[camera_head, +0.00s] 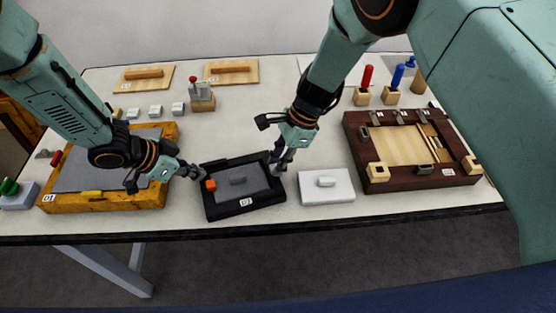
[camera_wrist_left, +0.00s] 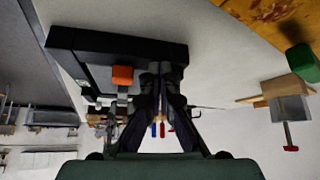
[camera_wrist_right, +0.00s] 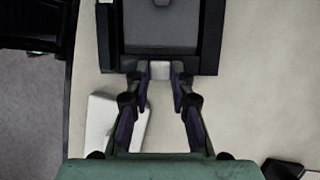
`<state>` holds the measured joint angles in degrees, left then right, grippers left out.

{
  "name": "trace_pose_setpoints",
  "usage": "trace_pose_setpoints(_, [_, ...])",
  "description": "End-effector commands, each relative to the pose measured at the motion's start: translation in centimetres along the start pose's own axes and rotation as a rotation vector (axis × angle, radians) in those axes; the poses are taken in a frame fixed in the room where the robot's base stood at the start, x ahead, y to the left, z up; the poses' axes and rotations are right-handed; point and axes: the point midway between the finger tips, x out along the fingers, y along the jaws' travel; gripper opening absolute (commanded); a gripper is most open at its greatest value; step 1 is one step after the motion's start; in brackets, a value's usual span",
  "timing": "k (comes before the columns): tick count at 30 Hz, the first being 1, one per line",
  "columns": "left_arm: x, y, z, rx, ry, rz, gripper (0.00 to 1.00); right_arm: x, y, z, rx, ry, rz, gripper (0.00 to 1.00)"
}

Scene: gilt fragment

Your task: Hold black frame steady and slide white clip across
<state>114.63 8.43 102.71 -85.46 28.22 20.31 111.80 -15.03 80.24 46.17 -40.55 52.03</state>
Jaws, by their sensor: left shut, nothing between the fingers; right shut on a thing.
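The black frame (camera_head: 252,207) lies on the table with a grey panel inside it and an orange block (camera_head: 209,185) at its left side. My left gripper (camera_head: 199,173) is shut and empty at the frame's left edge; in the left wrist view its closed fingertips (camera_wrist_left: 162,72) overlap the black frame (camera_wrist_left: 90,42), and I cannot tell whether they touch. My right gripper (camera_head: 278,170) is at the frame's right edge. In the right wrist view its fingertips (camera_wrist_right: 160,73) are shut on the white clip (camera_wrist_right: 160,70) at the frame's edge (camera_wrist_right: 210,45). The clip is hidden in the head view.
A white block with a handle (camera_head: 326,187) lies right of the frame. A dark wooden tray (camera_head: 380,178) stands further right, a yellow-edged board (camera_head: 105,202) at left. The table's front edge is close.

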Motion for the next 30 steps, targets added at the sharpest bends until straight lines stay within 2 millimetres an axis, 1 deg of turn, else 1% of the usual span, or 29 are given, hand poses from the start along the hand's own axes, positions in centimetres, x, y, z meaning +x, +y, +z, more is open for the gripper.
trace_pose_setpoints(1, [0.2,0.4,0.5,-0.004,-0.011,0.006,0.0,0.1,0.1,0.0,-0.001,-0.001,0.003,0.0])
trace_pose_setpoints(7, [0.2,0.3,0.5,-0.004,-0.011,0.006,0.0,0.2,0.1,0.1,-0.002,0.0,0.004,0.0])
trace_pose_setpoints(12, [0.2,0.4,0.5,-0.004,-0.011,0.006,0.0,0.8,0.2,1.6,-0.004,0.0,0.006,0.0])
trace_pose_setpoints(14, [0.2,0.4,0.5,-0.004,-0.011,0.006,0.0,0.9,0.2,2.0,-0.003,-0.001,0.006,0.0])
trace_pose_setpoints(20, [0.2,0.3,0.5,-0.004,-0.011,0.006,0.0,0.9,0.2,1.9,-0.002,-0.002,0.006,0.0])
trace_pose_setpoints(21, [0.2,0.3,0.5,-0.004,-0.011,0.006,0.0,0.9,0.2,1.9,-0.002,-0.002,0.006,0.23])
trace_pose_setpoints(29, [0.2,0.4,0.5,-0.004,-0.011,0.006,0.0,0.9,0.1,1.9,-0.001,-0.001,0.004,0.45])
trace_pose_setpoints(30, [0.2,0.4,0.5,-0.004,-0.011,0.006,0.0,0.9,0.1,1.9,-0.001,-0.001,0.004,0.45])
